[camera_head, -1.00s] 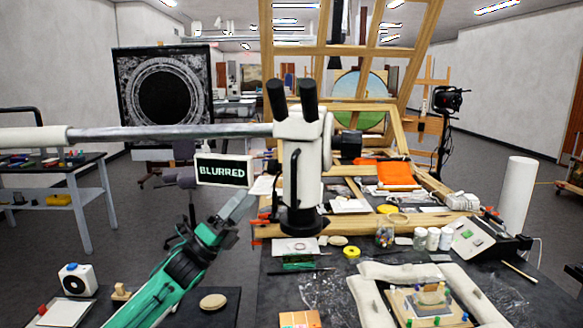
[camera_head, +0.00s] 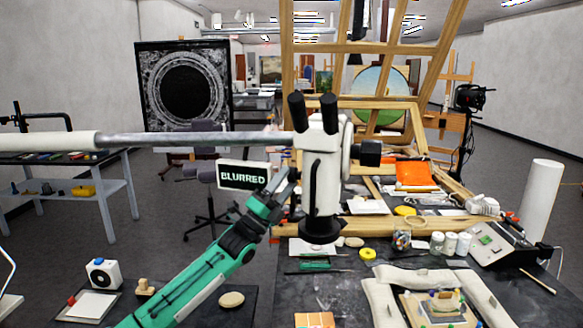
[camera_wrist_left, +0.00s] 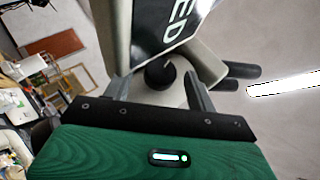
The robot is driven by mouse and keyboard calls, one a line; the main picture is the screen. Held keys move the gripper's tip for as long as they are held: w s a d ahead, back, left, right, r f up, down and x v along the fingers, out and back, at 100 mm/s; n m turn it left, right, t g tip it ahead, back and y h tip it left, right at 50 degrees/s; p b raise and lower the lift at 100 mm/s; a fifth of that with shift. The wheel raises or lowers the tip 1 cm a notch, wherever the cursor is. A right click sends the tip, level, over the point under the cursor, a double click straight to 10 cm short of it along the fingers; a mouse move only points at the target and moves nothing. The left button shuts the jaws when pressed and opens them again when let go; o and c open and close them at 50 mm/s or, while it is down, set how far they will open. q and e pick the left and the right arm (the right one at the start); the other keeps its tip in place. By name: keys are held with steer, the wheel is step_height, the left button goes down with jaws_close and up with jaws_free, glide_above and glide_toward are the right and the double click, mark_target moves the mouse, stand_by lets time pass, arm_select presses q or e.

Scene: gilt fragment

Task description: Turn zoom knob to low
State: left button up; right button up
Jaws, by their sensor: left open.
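The white microscope (camera_head: 322,165) hangs on a horizontal boom, with two black eyepieces on top. A sign reading BLURRED (camera_head: 243,175) is beside its left side. The knob's setting is not readable, and the knob is hidden in the head view. My right gripper is not in view.
The boom (camera_head: 190,140) crosses just above the sign. A white device with a blue knob (camera_head: 104,274) stands at the lower left.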

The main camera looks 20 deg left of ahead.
arm_select(q)
steer(key=shift+p+x, duration=0.35)
steer(key=shift+x, duration=1)
steer(key=shift+c, duration=0.5)
steer(key=c, duration=0.9)
steer(key=shift+r+n+y+p, duration=0.15)
steer(key=shift+n+y+p, duration=0.55)
steer(key=shift+y+p, duration=0.2)
steer(key=n+g+y+p, duration=0.1)
steer(key=n+y+p, duration=0.1)
steer(key=p, duration=0.2)
steer(key=n+g+y+p, duration=0.2)
steer(key=p, duration=0.3)
steer(key=n+g+y+p, duration=0.1)
steer(key=g+y+p, duration=0.1)
steer(key=p, duration=0.2)
steer(key=shift+a+r+n, duration=0.1)
steer(key=shift+r+n, duration=0.2)
steer(key=shift+n, duration=0.1)
steer(key=shift+f+n+g+y+p, duration=0.2)
steer(key=shift+n+g+y+p, duration=0.2)
steer(key=shift+g+p, duration=0.4)
steer(key=shift+f+n+g+y, duration=0.3)
steer(key=shift+n+g+y, duration=0.15)
steer(key=shift+g, duration=0.85)
steer(key=shift+s, duration=0.1)
